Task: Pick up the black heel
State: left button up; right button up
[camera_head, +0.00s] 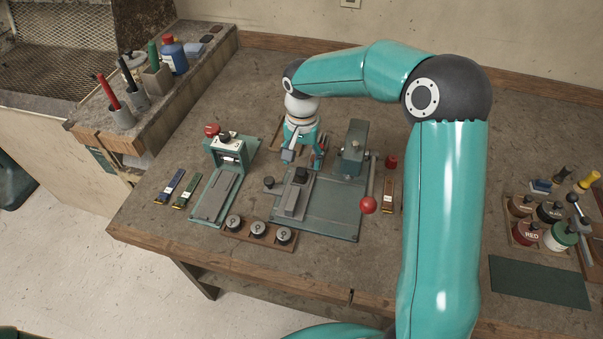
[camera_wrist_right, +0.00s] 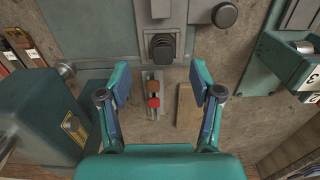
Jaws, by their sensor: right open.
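A small black block (camera_head: 301,174), the most likely black heel, sits on a grey fixture (camera_head: 285,205) in the middle of the bench. In the right wrist view the black block (camera_wrist_right: 162,47) lies just beyond the fingertips; I cannot be sure that it is the heel. My right gripper (camera_head: 303,158) points down behind the fixture. Its fingers are spread in the right wrist view (camera_wrist_right: 160,82), with nothing held between them. A narrow rack with a brown piece (camera_wrist_right: 153,86) and a red piece (camera_wrist_right: 153,101) shows between the fingers. My left gripper is out of view.
A green machine (camera_head: 352,150) with a red-balled lever (camera_head: 368,204) stands right of the gripper. A green press (camera_head: 230,150) stands to the left. A tan strip (camera_wrist_right: 187,107) lies beside the rack. Round weights (camera_head: 258,229) sit in front. Jars (camera_head: 528,232) stand far right.

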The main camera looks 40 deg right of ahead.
aim_at(300, 170)
jog(key=f, duration=0.1)
jog(key=f+p, duration=0.1)
jog(key=f, duration=0.1)
jog(key=f+p, duration=0.1)
jog(key=f, duration=0.1)
jog(key=shift+w, duration=0.3)
jog(key=shift+f, duration=0.35)
jog(key=c, duration=1.2)
jog(key=shift+r, duration=0.1)
